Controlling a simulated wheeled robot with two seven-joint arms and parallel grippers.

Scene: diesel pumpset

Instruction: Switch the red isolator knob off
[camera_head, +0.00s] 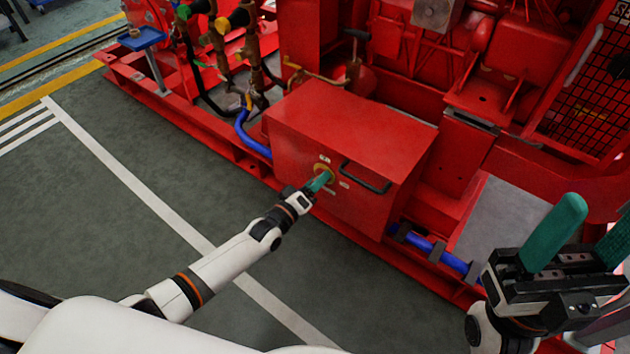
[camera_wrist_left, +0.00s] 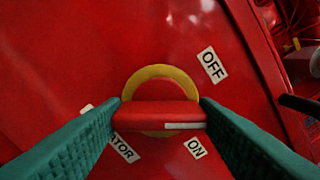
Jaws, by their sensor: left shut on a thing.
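The red isolator knob (camera_wrist_left: 160,115) sits on a yellow ring (camera_wrist_left: 150,75) on the front of a red box (camera_head: 345,140). My left gripper (camera_head: 322,180) is at the box front; in the left wrist view its green fingers (camera_wrist_left: 160,118) are shut on the ends of the knob's bar. The bar lies crosswise, its white mark at the right end, between the OFF label (camera_wrist_left: 212,65) above and the ON label (camera_wrist_left: 195,148) below. In the head view the gripper mostly hides the knob. My right gripper (camera_head: 598,225) is open and empty at lower right.
A black handle (camera_head: 366,178) sticks out of the box front just right of the knob. Blue hoses (camera_head: 252,137) run beside the box. Red pump machinery stands behind it. The grey floor (camera_head: 90,210) in front is clear.

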